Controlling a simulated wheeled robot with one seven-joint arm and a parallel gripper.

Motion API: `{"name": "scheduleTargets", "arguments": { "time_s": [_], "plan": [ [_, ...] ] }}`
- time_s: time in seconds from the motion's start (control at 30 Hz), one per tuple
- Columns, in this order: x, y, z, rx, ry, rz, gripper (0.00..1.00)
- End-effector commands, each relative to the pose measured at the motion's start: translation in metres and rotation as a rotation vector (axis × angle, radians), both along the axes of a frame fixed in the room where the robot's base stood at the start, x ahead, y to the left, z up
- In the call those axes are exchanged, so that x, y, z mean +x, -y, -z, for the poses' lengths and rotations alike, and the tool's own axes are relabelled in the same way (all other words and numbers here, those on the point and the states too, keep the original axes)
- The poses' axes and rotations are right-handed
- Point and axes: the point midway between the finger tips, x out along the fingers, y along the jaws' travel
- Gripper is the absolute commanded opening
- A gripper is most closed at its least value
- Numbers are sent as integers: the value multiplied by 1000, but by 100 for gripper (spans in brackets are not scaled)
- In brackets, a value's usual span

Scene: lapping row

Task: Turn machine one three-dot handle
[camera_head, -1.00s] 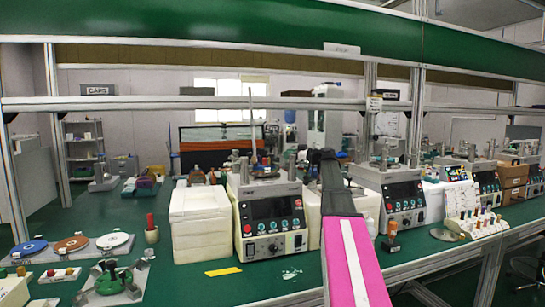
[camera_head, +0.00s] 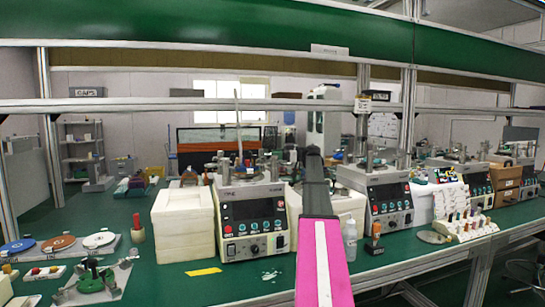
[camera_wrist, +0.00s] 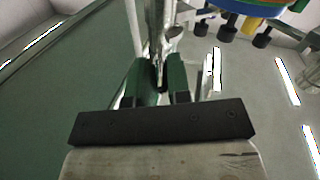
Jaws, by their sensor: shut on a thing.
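In the head view my arm hides my gripper. In the wrist view my gripper (camera_wrist: 158,78) has green fingers shut on a slim metal part, seemingly the handle (camera_wrist: 157,40), which runs up between them. I cannot make out three dots on it. A dark bar of my gripper crosses the lower picture.
White blocks (camera_head: 184,225) stand left of the machine, and a clear bottle (camera_head: 350,243) right of my arm. A second machine (camera_head: 389,203) is farther right. Coloured discs (camera_head: 58,242) lie at left. A yellow strip (camera_head: 203,272) lies on the green bench. A shelf rail (camera_head: 200,105) crosses above.

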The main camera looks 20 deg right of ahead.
Motion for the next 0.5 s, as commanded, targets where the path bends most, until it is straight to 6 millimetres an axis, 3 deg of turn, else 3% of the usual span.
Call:
{"name": "scheduleTargets", "arguments": {
  "time_s": [0.47, 0.5],
  "plan": [
    [0, 1, 0, -1, -1, -12, 0],
    [0, 1, 0, -1, -1, -12, 24]
  ]
}}
